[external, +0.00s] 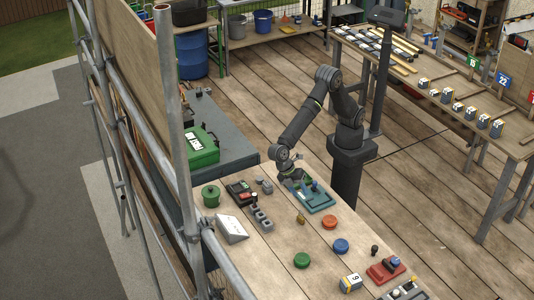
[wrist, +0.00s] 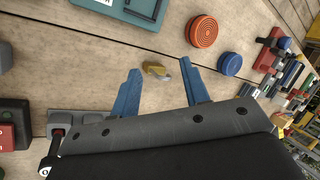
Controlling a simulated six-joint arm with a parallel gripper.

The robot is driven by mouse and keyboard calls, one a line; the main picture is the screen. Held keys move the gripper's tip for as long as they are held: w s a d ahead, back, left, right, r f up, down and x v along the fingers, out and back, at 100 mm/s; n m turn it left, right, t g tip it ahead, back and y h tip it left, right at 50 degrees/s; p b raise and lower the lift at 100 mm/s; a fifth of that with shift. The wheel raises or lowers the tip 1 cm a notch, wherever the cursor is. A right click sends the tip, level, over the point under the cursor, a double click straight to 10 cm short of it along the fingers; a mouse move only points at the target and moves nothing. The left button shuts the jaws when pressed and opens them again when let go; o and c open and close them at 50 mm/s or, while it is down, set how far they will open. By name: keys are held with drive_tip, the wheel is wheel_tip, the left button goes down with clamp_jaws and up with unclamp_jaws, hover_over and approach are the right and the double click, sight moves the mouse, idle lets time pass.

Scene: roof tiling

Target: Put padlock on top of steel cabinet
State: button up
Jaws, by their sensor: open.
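The padlock (external: 301,219) looks like a small brass-yellow piece lying on the wooden table. It also shows in the wrist view (wrist: 157,71), lying on its side with a greyish end. My gripper (external: 306,183) is above the table near the teal board. In the wrist view its two blue fingers (wrist: 160,68) are spread apart and empty. The padlock appears between and beyond the fingertips there, and I see no contact. What seems to be the steel cabinet (external: 236,156) is the grey-blue flat top at the left, behind the table, with a green case on it.
The green case (external: 202,147) covers part of the cabinet top; its right part is bare. A teal board (external: 318,203), an orange disc (external: 330,222), a blue disc (external: 341,246) and a green pot (external: 211,195) stand on the table. A scaffold pole (external: 178,130) rises at the left.

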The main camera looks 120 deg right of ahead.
sight(299, 215)
drive_tip(key=w+d+f+m+y, duration=0.1)
drive_tip(key=d+m+y, duration=0.2)
drive_tip(key=m, duration=0.4)
drive_tip(key=w+d+f+m+t+y, duration=0.1)
drive_tip(key=d+f+m+y, duration=0.1)
drive_tip(key=m, duration=0.5)
drive_tip(key=w+d+f+m+y, duration=0.1)
drive_tip(key=d+m+y, duration=0.3)
drive_tip(key=m, duration=0.4)
drive_tip(key=shift+d+f, duration=0.35)
drive_tip(key=shift+w+d+f+m+t+y, duration=0.1)
drive_tip(key=shift+w+d+m+t+y, duration=0.15)
drive_tip(key=shift+m, duration=0.25)
drive_tip(key=shift+d+m+t+y, duration=0.1)
drive_tip(key=shift+d+m+t, duration=0.05)
drive_tip(key=shift+m+t, duration=0.3)
drive_tip(key=x, duration=1.7)
drive_tip(key=shift+s+f, duration=0.1)
drive_tip(key=shift+s, duration=0.05)
clamp_jaws()
